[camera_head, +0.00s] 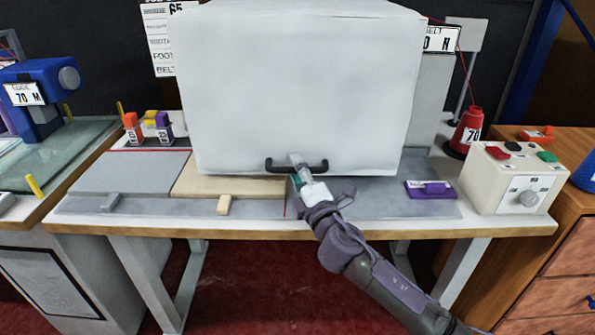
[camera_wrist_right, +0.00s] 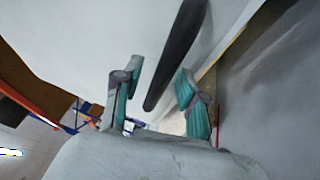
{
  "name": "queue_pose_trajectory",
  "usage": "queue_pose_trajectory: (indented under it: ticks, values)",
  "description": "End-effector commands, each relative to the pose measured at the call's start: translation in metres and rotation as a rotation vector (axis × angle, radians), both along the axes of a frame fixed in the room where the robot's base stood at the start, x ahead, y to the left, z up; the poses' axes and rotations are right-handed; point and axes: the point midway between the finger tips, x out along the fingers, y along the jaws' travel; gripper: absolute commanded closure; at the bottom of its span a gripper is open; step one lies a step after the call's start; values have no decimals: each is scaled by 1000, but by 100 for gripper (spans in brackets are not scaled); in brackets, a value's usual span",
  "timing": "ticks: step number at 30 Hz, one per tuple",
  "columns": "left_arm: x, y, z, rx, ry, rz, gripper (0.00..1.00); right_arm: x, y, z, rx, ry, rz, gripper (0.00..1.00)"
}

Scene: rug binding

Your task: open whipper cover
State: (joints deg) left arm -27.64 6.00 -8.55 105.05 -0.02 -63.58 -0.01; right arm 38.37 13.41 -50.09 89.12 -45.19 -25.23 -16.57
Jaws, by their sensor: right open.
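The whipper cover (camera_head: 305,85) is a large white box standing on the worktable. It has a dark bar handle (camera_head: 297,166) low on its front face. My right gripper (camera_head: 299,172) is at the middle of this handle, in front of the cover. In the right wrist view the dark handle (camera_wrist_right: 178,55) runs between the two teal-padded fingers of the open right gripper (camera_wrist_right: 158,100). I cannot tell whether either finger touches the handle. The cover hides whatever is under it. My left gripper is not in view.
A control box (camera_head: 515,178) with coloured buttons and a knob stands at the right, beside a red thread cone (camera_head: 468,130). Wooden and grey boards (camera_head: 130,172) lie left. A blue machine (camera_head: 40,95) stands far left.

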Motion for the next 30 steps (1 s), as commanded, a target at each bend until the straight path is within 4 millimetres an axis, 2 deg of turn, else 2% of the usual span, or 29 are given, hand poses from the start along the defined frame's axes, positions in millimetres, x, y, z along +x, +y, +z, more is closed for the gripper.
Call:
queue_pose_trajectory:
  ticks: [8, 15, 30]
  values:
    - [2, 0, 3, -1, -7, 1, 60, 1, 0, 0, 0, 1, 0, 59]
    - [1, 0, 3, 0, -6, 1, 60, 1, 0, 0, 0, 1, 0, 99]
    - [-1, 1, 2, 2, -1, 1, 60, 0, 0, 2, -1, 5, 0, 100]
